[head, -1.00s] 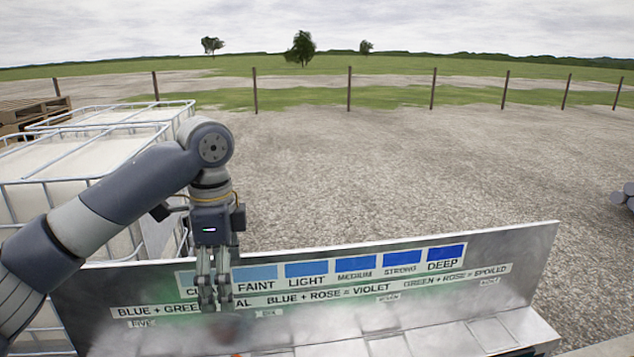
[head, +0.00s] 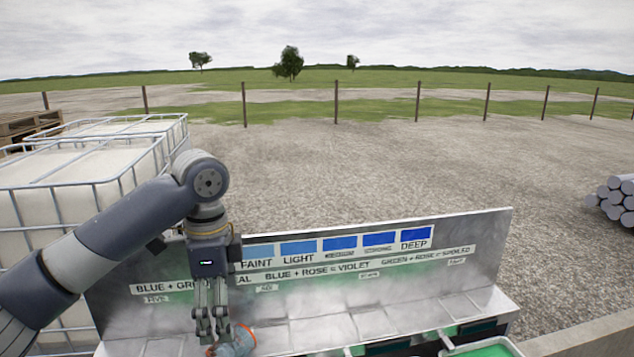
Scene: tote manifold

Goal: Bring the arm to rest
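My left arm comes in from the left, and its gripper (head: 211,335) points straight down in front of the grey sign panel (head: 470,240). Its fingers are seen from behind, and I cannot tell whether they are open or shut. A pale bluish clear container (head: 241,341) with an orange-red part lies tilted just right of the fingertips, partly hidden by them. I cannot tell whether they touch it. My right gripper is out of view.
The panel carries blue swatches and colour-mixing text, with a pale ledge (head: 380,322) below. A green-filled tray (head: 487,350) shows at the bottom right. White caged tanks (head: 60,205) stand behind my arm. Stacked grey cylinders (head: 614,200) lie far right; open gravel lies between.

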